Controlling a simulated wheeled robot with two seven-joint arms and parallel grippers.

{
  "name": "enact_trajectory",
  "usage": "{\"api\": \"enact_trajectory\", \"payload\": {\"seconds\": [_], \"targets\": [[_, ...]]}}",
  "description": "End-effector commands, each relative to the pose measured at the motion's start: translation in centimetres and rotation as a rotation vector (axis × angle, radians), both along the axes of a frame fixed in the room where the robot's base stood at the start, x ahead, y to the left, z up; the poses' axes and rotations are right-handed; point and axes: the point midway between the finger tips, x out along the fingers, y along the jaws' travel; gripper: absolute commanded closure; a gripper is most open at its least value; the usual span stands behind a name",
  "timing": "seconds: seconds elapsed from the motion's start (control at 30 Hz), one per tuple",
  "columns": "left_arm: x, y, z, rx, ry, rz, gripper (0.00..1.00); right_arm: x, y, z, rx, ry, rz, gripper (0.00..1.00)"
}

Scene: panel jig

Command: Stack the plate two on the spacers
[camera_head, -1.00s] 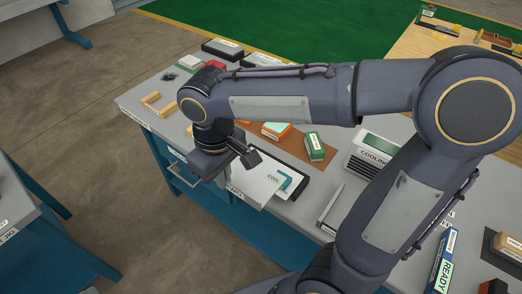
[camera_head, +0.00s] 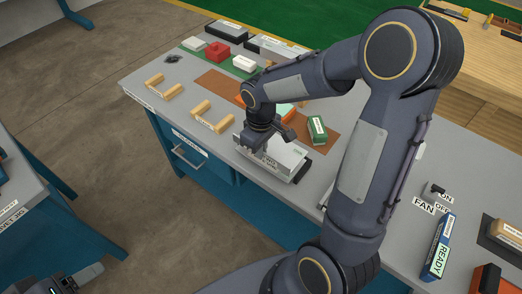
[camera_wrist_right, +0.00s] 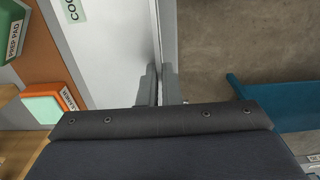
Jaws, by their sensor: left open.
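A flat white plate (camera_head: 282,157) with a green-white label lies at the table's front edge, over a black base (camera_head: 302,172). I cannot tell whether it is plate two. My right gripper (camera_head: 263,150) points down at its left side. In the right wrist view, the white plate (camera_wrist_right: 105,50) bears a "COO…" label, and my right fingers (camera_wrist_right: 160,85) are close together at its edge; whether they hold it is unclear. My left gripper (camera_head: 68,287) is open at the bottom left corner, away from the table. Two U-shaped wooden pieces (camera_head: 155,87) (camera_head: 212,116), possibly spacers, lie on the left.
White (camera_head: 194,44), red (camera_head: 217,51) and more white blocks are at the back. A blue READY box (camera_head: 439,247) and fan switch (camera_head: 436,190) are to the right.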

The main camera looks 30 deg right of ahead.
Motion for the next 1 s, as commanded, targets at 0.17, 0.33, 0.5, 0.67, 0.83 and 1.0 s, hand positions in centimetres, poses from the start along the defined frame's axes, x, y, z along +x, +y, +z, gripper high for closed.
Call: {"api": "enact_trajectory", "payload": {"seconds": [0.17,0.33,0.5,0.67,0.83,1.0], "targets": [[0.0,0.0,-0.05,0.0,0.0,0.0,0.37,0.03,-0.01,-1.14,0.001,-0.003,-0.002,1.0],[0.0,0.0,-0.05,0.0,0.0,0.0,0.37,0.03,0.0,-1.1,0.0,-0.003,-0.002,1.0],[0.0,0.0,-0.53,0.0,0.0,0.0,0.37,0.04,0.01,-1.63,0.0,-0.003,-0.001,1.0],[0.01,0.0,-0.35,0.0,0.0,0.0,0.37,-0.01,0.02,-1.47,0.0,-0.001,-0.001,0.75],[0.0,0.0,-0.34,0.0,0.0,0.0,0.37,-0.01,0.02,-1.46,0.0,-0.001,-0.001,0.74],[0.0,0.0,0.05,0.0,0.0,0.0,0.37,0.0,0.02,-1.02,0.001,-0.002,-0.001,0.74]]}}
